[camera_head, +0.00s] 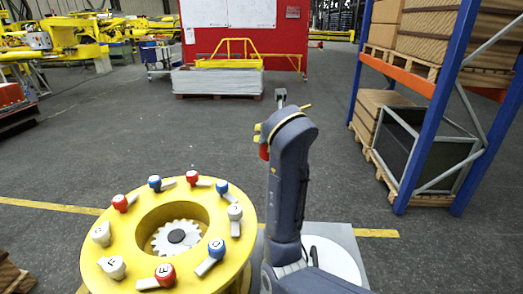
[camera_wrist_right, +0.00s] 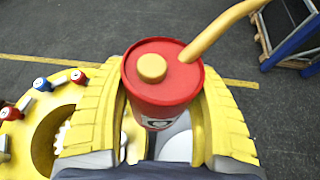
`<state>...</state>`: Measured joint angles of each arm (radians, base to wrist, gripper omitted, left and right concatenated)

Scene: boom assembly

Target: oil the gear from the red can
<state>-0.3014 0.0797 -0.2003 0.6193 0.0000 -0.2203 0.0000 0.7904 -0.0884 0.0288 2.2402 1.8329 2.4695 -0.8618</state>
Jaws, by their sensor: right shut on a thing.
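My right gripper (camera_wrist_right: 160,115) is shut on the red can (camera_wrist_right: 165,85), with ridged yellow fingers on both sides of it. The can has a yellow cap, a curved yellow spout (camera_wrist_right: 222,30) and a partly visible label. In the head view my arm hides most of the can; a red bit (camera_head: 264,152) shows beside it. The white gear (camera_head: 176,238) with a dark hub sits in the opening of a round yellow housing (camera_head: 120,215). The held can is to the right of and above the housing. My left gripper is out of view.
Several red, blue and white knob-like pieces, some lettered, such as a red one (camera_head: 165,275), ring the housing's top. A grey plate with a white disc (camera_head: 335,262) lies right of it. A blue and orange rack (camera_head: 430,110) stands at the right.

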